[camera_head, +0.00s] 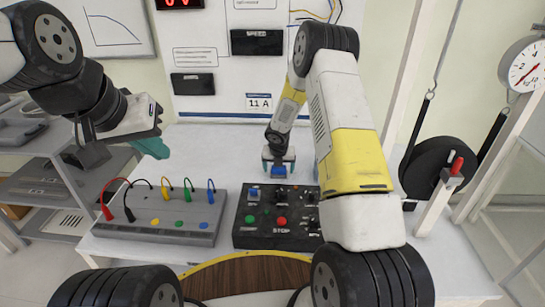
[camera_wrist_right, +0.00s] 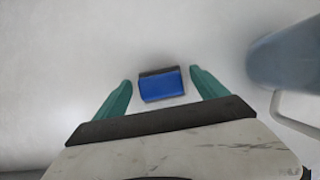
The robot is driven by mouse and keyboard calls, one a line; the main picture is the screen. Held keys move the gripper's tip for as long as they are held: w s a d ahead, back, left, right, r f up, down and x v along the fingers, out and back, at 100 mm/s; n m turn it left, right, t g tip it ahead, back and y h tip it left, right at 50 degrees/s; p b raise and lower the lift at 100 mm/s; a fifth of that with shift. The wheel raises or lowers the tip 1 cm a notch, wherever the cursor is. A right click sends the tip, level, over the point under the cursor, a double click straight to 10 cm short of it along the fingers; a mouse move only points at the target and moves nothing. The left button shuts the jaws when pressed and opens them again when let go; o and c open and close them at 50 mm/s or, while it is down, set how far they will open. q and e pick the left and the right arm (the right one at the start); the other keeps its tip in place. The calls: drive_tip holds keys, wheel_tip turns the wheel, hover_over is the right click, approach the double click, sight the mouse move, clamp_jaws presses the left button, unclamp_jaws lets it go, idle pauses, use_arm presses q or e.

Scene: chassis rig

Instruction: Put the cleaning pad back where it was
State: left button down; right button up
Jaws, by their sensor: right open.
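The cleaning pad, a small blue block with a dark edge, lies on the white table; it shows in the right wrist view (camera_wrist_right: 162,86) and in the head view (camera_head: 279,171). My right gripper (camera_head: 278,166) points down at it, with teal fingers open on both sides of the pad in the right wrist view (camera_wrist_right: 158,92). Gaps show between the pad and both fingers. My left gripper (camera_head: 152,148) hangs at the left above the table's edge, away from the pad; its fingers are seen side-on, so its opening is unclear.
A grey-blue rounded vessel with a handle (camera_wrist_right: 288,52) stands right of the right gripper. In front are a black control box (camera_head: 258,229) with buttons and a grey panel (camera_head: 160,228) with coloured cables. A black disc weight (camera_head: 428,165) hangs at the right. White table lies clear behind the panel.

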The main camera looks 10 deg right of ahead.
drive_tip(key=s+d+r+m, duration=0.1)
drive_tip(key=s+r+m, duration=0.45)
drive_tip(key=r, duration=0.45)
drive_tip(key=s+d+r+m, duration=0.1)
drive_tip(key=s+r+m, duration=0.45)
drive_tip(key=r, duration=0.45)
drive_tip(key=s+d+r+m, duration=0.1)
drive_tip(key=s+r+m, duration=0.4)
drive_tip(key=r, duration=0.5)
drive_tip(key=s+a+r+m+t+y, duration=0.1)
drive_tip(key=s+r+m, duration=0.2)
drive_tip(key=s+m, duration=0.5)
drive_tip(key=s+a+r+m+y, duration=0.2)
drive_tip(key=s+r+m, duration=0.2)
drive_tip(key=s+m, duration=0.5)
drive_tip(key=s, duration=0.5)
drive_tip(key=shift+r+t, duration=0.2)
drive_tip(key=shift+t, duration=0.2)
